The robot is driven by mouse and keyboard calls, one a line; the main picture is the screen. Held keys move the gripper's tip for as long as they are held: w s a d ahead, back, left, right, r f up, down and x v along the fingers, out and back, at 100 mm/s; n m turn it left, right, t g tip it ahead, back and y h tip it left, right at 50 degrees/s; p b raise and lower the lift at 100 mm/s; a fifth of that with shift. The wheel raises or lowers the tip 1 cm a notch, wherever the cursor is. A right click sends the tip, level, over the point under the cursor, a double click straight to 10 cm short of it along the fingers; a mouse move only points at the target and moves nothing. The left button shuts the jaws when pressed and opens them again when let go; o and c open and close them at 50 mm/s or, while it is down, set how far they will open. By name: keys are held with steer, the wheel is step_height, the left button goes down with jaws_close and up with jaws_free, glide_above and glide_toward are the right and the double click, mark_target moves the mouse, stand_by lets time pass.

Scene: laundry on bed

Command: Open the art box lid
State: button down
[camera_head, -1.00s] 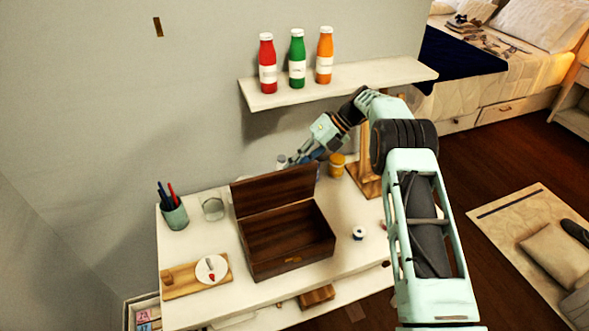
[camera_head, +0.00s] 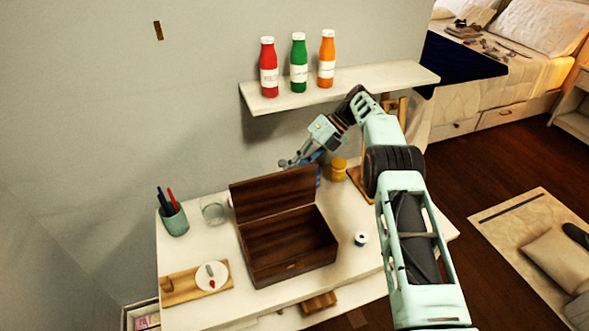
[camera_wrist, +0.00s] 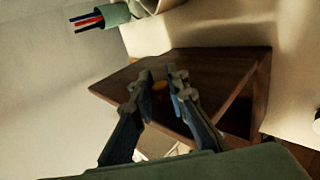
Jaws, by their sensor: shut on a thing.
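The art box (camera_head: 293,272) is a dark brown wooden box on the white desk. Its lid (camera_head: 272,192) stands raised at the back, and the empty inside shows. My gripper (camera_head: 287,163) is at the lid's upper edge, reaching in from behind and to the right. In the wrist view my two fingers (camera_wrist: 161,76) are over the brown wood of the box (camera_wrist: 215,62), shut on the lid. The exact contact at the fingertips is hard to make out.
A pen cup (camera_head: 172,219), a glass (camera_head: 212,210) and a wooden board (camera_head: 181,289) with a white dish (camera_head: 211,276) stand left of the box. A yellow jar (camera_head: 338,170) is behind right. A shelf (camera_head: 350,82) with three bottles hangs above.

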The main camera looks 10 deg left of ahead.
steer(key=c, duration=1.9)
jaws_free()
steer(key=shift+s+d+r, duration=0.1)
steer(key=shift+s, duration=0.05)
